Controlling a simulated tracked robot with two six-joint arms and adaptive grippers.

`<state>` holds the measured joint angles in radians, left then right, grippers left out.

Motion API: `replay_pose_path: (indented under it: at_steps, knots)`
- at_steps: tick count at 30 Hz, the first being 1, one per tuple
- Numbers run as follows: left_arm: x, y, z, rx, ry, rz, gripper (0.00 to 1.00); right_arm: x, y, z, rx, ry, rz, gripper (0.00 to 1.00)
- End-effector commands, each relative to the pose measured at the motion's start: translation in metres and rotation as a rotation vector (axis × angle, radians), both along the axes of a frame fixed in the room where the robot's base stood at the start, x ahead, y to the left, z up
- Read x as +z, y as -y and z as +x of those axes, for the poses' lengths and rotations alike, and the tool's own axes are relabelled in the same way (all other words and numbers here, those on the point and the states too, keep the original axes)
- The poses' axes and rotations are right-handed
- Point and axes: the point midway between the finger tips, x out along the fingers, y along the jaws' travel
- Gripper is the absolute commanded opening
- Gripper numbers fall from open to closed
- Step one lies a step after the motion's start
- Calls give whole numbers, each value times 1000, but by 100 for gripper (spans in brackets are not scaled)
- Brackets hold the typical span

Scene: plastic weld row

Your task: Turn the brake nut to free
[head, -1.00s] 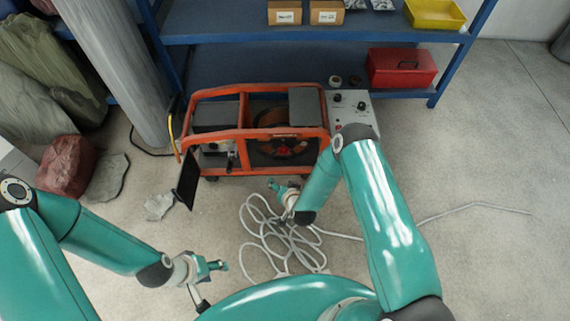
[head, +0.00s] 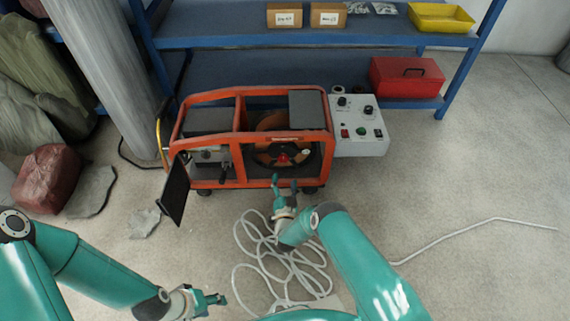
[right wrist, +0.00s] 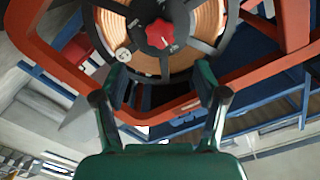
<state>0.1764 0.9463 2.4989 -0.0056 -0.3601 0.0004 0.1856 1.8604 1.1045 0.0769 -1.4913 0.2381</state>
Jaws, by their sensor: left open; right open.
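The brake nut is a red knob (right wrist: 160,33) at the centre of a wire spool (right wrist: 206,18) with a dark spoked hub. In the head view the red nut (head: 283,158) shows low inside the orange frame of the machine (head: 235,138). My right gripper (head: 284,185) is open and empty in front of the machine, below the nut in the picture. In the right wrist view its two fingers (right wrist: 160,80) stand apart, short of the nut, with nothing between them. My left gripper (head: 213,299) is open and empty at the lower left, far from the machine.
A control box (head: 358,128) with knobs and buttons adjoins the machine's right side. A dark panel (head: 174,190) hangs open at its left. A coiled grey hose (head: 265,255) lies on the floor below my right gripper. Blue shelves (head: 300,70) stand behind. Floor at right is mostly clear.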

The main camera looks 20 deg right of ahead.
Motion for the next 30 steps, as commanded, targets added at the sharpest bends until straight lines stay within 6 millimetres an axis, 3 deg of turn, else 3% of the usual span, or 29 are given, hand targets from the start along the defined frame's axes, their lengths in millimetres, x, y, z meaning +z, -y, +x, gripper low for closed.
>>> replay_pose_path:
  at_steps: [6, 13, 18, 27, 30]
  knots:
    - [-28, 0, 0, 0, 0, 0, 51, -4, 13, 47, -1, 5, 0, 72]
    - [-48, 0, 0, 0, 0, 0, 51, -4, 23, 82, 0, 1, 0, 72]
    - [-53, 0, 0, 0, 0, 0, 51, -2, 27, 93, 0, -2, 1, 72]
    - [-53, 0, 0, 0, 0, 0, 51, 0, 28, 95, 0, -2, 1, 72]
    - [-53, 0, 0, 0, 0, 0, 51, 0, 28, 95, 0, -1, 0, 57]
